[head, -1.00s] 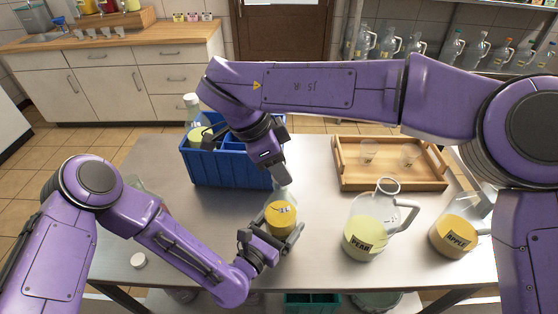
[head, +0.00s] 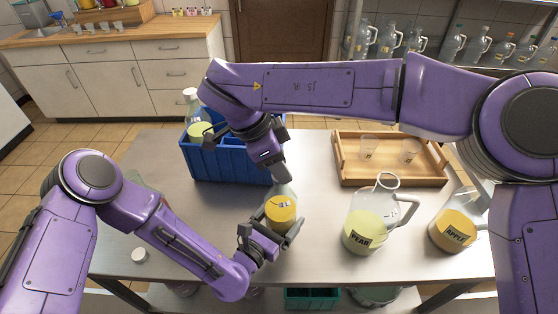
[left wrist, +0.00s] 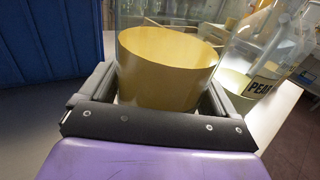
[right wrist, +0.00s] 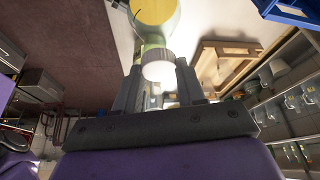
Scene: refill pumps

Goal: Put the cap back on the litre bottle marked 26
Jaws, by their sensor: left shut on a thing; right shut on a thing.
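A clear bottle with yellow contents (head: 280,211) stands near the middle of the table; its marking is too small to read. My left gripper (head: 272,236) is shut around its lower body, which also shows in the left wrist view (left wrist: 168,70). My right gripper (head: 282,176) points down at the bottle's top. In the right wrist view its fingers are shut on a white cap (right wrist: 158,66), in line with the bottle's neck (right wrist: 153,40). I cannot tell whether the cap is seated. Another white cap (head: 139,255) lies on the table at the left.
A blue crate (head: 228,168) with a capped bottle (head: 196,118) stands behind left. A pear jug (head: 369,226) and an apple jug (head: 455,230) stand to the right. A wooden tray (head: 392,182) with two cups is behind them. The front left table is mostly clear.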

